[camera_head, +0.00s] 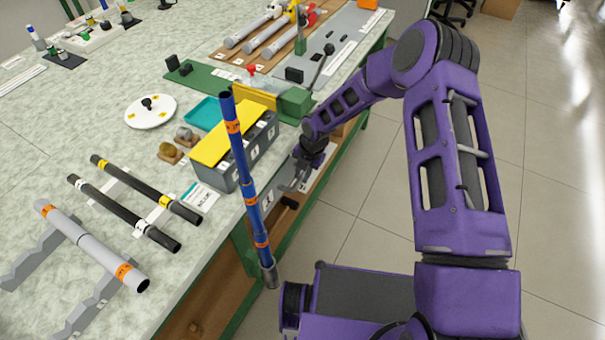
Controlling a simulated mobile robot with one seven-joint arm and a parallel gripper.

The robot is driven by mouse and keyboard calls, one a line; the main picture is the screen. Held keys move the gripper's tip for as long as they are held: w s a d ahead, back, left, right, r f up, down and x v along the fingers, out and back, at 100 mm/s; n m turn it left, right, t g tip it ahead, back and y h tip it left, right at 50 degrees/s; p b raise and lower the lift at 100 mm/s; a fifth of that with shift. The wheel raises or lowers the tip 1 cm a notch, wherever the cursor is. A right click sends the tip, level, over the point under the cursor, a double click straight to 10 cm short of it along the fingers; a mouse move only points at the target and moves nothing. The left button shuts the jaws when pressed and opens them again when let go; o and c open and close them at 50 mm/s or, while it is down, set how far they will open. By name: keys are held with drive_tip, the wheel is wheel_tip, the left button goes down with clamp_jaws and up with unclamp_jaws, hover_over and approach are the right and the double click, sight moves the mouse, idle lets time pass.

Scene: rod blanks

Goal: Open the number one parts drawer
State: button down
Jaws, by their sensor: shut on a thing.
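My gripper (294,183) is at the front edge of the workbench, beside a pale drawer front (318,167) set under the bench top. Its jaws are shut on what appears to be the drawer's handle, which the fingers largely hide. The number on the drawer cannot be read. A dark handle-like part (289,203) shows just below the gripper. I cannot tell whether the drawer stands out from the bench.
A tall blue rod with orange bands (245,165) stands left of my gripper, close to the bench edge. A grey bin with a yellow top (241,163), black rods (122,213) and a grey tube (92,246) occupy the bench top. Floor at right is clear.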

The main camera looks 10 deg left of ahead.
drive_tip(key=shift+d, duration=0.15)
idle(0.8)
drive_tip(key=s+d+p, duration=0.1)
drive_tip(key=s+d, duration=0.2)
drive_tip(key=d, duration=0.5)
drive_tip(key=s+d+p, duration=0.2)
drive_tip(key=s+d, duration=0.1)
drive_tip(key=d, duration=0.6)
drive_tip(key=shift+d, duration=0.25)
drive_tip(key=shift+s, duration=0.1)
drive_tip(key=c, duration=0.8)
unclamp_jaws()
drive_tip(key=shift+o, duration=0.2)
drive_tip(key=d+r+p, duration=0.1)
drive_tip(key=r+p, duration=0.1)
drive_tip(key=r, duration=0.6)
drive_tip(key=s+d+r+p, duration=0.1)
drive_tip(key=d+r+p, duration=0.1)
drive_tip(key=r, duration=0.7)
drive_tip(key=shift+p, duration=0.35)
drive_tip(key=shift+d, duration=0.1)
